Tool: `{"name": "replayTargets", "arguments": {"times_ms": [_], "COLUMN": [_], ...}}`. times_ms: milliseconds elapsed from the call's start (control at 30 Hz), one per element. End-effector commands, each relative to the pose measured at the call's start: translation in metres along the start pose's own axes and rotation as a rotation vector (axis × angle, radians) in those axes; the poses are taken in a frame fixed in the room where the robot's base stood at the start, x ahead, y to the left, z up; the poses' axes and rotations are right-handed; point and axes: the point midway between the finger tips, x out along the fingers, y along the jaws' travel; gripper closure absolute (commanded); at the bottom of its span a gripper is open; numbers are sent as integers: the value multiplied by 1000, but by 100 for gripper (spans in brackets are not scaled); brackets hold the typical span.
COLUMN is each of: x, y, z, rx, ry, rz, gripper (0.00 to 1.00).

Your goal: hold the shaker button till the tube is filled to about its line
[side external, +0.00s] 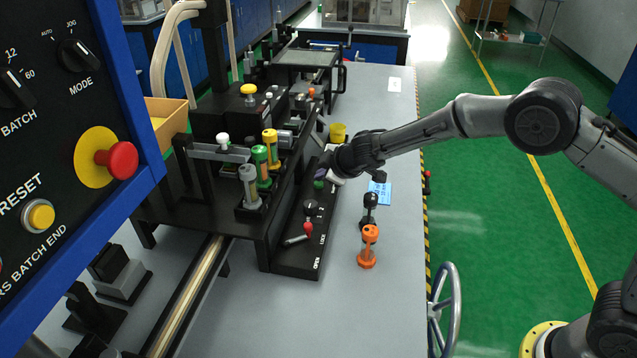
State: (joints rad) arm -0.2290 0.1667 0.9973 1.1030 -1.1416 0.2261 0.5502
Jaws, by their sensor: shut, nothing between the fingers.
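My gripper (325,170) is at the black control panel beside the machine, and its fingers are shut with nothing between them. A green button (319,184) shows just below the fingertips; I cannot tell whether they touch it or whether it is pressed. No label for the shaker is readable. Three tubes stand in a row on the machine's black deck: one with yellow ends (270,148), one with green ends (262,166) and one with grey ends (249,186). Their fill lines and levels are too small to read.
A red-tipped lever (308,226) sits on the panel near the OPEN and LOCK marks. An orange-ended tube (368,246) and a black-knobbed piece (370,206) stand on the grey table. A blue card (380,192) lies behind them. A yellow cup (338,132) stands beyond my gripper.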

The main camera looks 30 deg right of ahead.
Motion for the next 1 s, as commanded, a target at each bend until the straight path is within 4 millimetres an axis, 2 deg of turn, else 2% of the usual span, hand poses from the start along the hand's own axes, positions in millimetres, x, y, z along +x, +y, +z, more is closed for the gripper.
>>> {"name": "replayTargets", "arguments": {"times_ms": [1000], "x": [7], "y": [-5], "z": [5], "rx": [0], "ry": [-1], "rz": [-1], "gripper": [100]}}
